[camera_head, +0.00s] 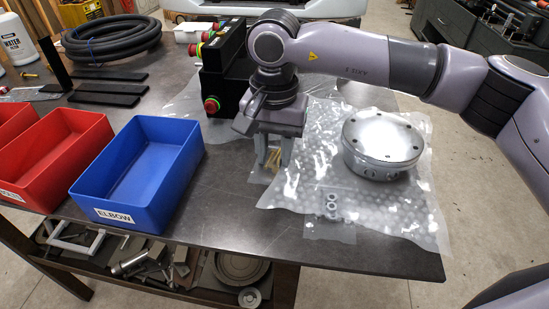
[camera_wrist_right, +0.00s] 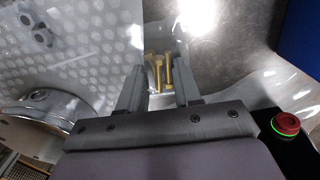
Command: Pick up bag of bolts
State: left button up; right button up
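The bag of bolts (camera_head: 271,159) is a small clear bag with several brass-coloured bolts, on the table near the left edge of the bubble wrap. My right gripper (camera_head: 274,153) points down at it with its fingers apart. In the right wrist view, the bolts (camera_wrist_right: 159,70) show in the gap between the fingertips, with one finger on each side. The fingers do not appear closed on the bag. Whether they touch the clear plastic cannot be told. My left gripper is not in view.
A blue bin labelled ELBOW (camera_head: 117,218) and a red bin (camera_head: 48,191) stand left of the gripper. A round metal part (camera_head: 382,147) sits on bubble wrap (camera_head: 415,215) to the right. A bag of nuts (camera_head: 331,207) lies in front. A black emergency-stop box (camera_head: 222,70) stands behind.

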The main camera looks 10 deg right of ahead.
jog(key=c, duration=0.4)
jog(key=shift+r, duration=0.15)
